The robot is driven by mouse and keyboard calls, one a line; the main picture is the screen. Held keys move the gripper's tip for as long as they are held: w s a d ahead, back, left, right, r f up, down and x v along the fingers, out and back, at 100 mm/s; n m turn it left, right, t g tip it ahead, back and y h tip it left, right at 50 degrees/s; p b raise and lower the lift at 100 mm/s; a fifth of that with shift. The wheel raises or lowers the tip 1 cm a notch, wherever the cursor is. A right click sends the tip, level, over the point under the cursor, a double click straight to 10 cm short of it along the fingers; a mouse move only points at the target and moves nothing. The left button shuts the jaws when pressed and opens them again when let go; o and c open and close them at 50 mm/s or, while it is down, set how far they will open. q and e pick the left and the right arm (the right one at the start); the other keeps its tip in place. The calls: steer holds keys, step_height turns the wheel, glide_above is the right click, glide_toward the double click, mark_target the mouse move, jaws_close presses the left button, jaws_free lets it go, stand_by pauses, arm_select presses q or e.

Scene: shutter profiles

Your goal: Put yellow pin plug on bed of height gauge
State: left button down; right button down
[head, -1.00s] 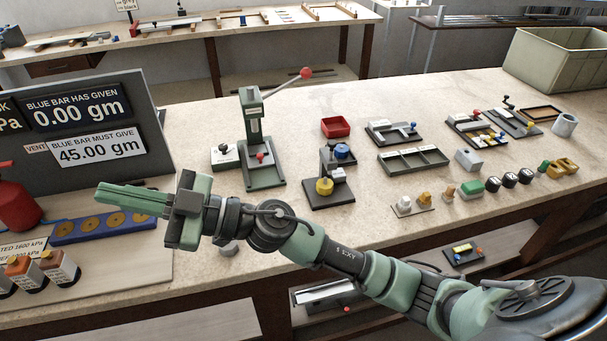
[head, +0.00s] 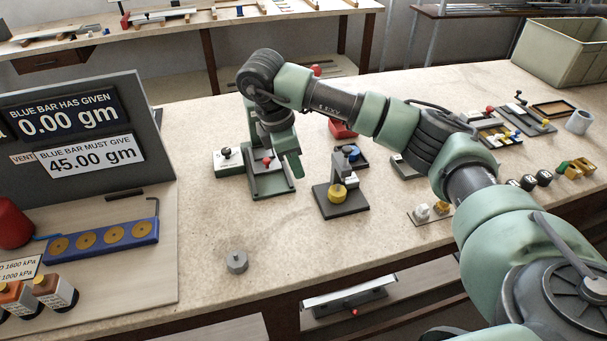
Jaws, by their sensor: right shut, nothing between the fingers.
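A small stand (head: 346,205) holds a yellow round part (head: 337,193) low on its front, with blue and grey parts above. It looks like a gauge, but I cannot tell if it is the height gauge or if the yellow part belongs to it. A small yellow plug (head: 442,208) stands beside a white one on a little plate, partly behind my arm. I cannot tell which yellow piece is the pin plug. My right gripper (head: 296,174) is shut and empty, pointing down in front of the green press (head: 270,190), left of the stand. My left gripper is out of view.
A grey knobbed cylinder (head: 237,262) stands alone near the front edge. A red bin (head: 342,130) is partly behind my arm.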

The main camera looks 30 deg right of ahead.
mark_target(332, 192)
steer(key=p+x, duration=0.1)
steer(key=x, duration=0.7)
steer(key=shift+s+f, duration=0.1)
steer(key=shift+f, duration=0.25)
steer(key=d+p, duration=0.1)
steer(key=s+d+p, duration=0.1)
steer(key=d, duration=0.1)
steer(key=shift+d, duration=0.15)
steer(key=shift+s+d, duration=0.1)
steer(key=shift+d, duration=0.2)
steer(key=shift+f, duration=0.1)
steer(key=shift+s+d+b, duration=0.25)
steer(key=shift+d+b, duration=0.05)
steer(key=shift+d, duration=0.65)
steer(key=shift+s+d, duration=0.1)
